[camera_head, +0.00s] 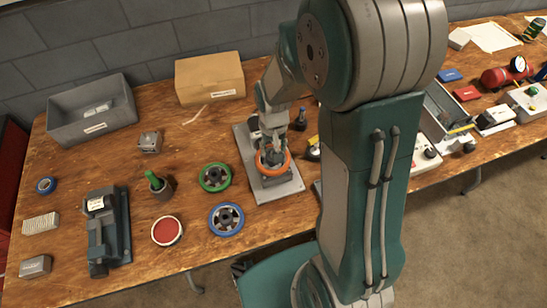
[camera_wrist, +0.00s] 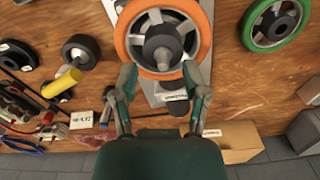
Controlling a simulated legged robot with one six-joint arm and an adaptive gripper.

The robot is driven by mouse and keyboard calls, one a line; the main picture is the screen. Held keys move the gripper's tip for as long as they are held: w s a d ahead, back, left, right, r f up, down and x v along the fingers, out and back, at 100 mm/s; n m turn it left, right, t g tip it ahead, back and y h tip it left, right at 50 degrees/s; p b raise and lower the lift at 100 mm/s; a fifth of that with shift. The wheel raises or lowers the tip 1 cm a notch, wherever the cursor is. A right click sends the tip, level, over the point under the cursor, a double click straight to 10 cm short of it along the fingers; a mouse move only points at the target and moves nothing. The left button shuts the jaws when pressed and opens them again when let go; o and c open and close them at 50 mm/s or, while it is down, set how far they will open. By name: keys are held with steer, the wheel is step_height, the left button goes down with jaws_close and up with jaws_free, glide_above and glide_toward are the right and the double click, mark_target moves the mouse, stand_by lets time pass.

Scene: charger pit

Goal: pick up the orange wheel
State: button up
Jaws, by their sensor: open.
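The orange wheel (camera_head: 286,158) sits on a grey metal plate (camera_head: 284,190) on the wooden bench, around a grey post or hub. My gripper (camera_head: 270,154) is right above it, pointing down. In the wrist view the orange wheel (camera_wrist: 122,41) fills the upper middle, with a dark grey hub in its centre. My gripper (camera_wrist: 160,72) is open, its two fingers spread on either side of the hub, over the wheel. I cannot tell whether the fingertips touch it. My arm hides part of the bench to the right.
A green wheel (camera_head: 203,178) and a blue wheel (camera_head: 213,225) lie left of the plate. A red-topped round tin (camera_head: 166,231), a dark green machine (camera_head: 123,230), a grey bin (camera_head: 65,127) and a cardboard box (camera_head: 210,82) are also on the bench. Bare wood shows between them.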

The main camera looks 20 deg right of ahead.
mark_target(271, 154)
steer(key=f, duration=0.3)
steer(key=shift+a+f, duration=0.35)
steer(key=shift+a, duration=0.05)
steer(key=shift+s+d+f, duration=0.1)
steer(key=shift+d+f, duration=0.05)
steer(key=shift+d, duration=0.05)
steer(key=c, duration=0.4)
steer(key=shift+s, duration=0.1)
steer(key=shift+c, duration=0.3)
steer(key=r, duration=0.9)
steer(key=shift+w+d, duration=0.15)
steer(key=shift+w, duration=0.1)
jaws_close()
steer(key=shift+a+r, duration=0.2)
steer(key=shift+r, duration=0.4)
